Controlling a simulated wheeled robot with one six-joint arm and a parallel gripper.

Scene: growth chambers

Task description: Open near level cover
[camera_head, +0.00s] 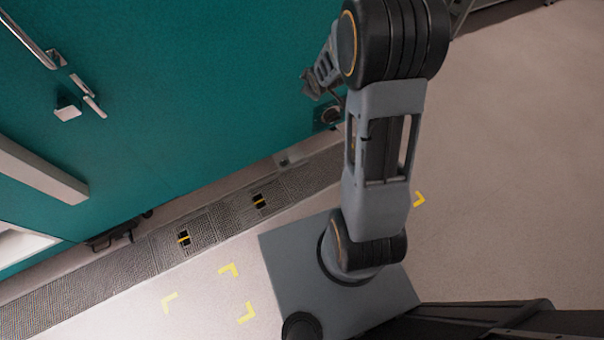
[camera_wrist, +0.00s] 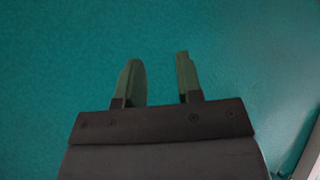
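My gripper (camera_head: 318,86) is in front of the teal panel (camera_head: 200,90), partly behind my arm in the head view. In the wrist view my gripper (camera_wrist: 160,82) has two greenish fingers set apart, with only plain teal surface beyond and nothing between them. I cannot tell for sure which thing is the near level cover. Two small black pieces with yellow marks, a left one (camera_head: 184,238) and a right one (camera_head: 260,202), lie in the floor grating.
A metal bar handle (camera_head: 28,40) and a small latch (camera_head: 68,108) are on the teal panel at upper left. A pale ledge (camera_head: 40,172) juts out below them. A grating strip (camera_head: 120,263) runs along the panel's foot. Yellow corner marks (camera_head: 229,270) lie on clear floor.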

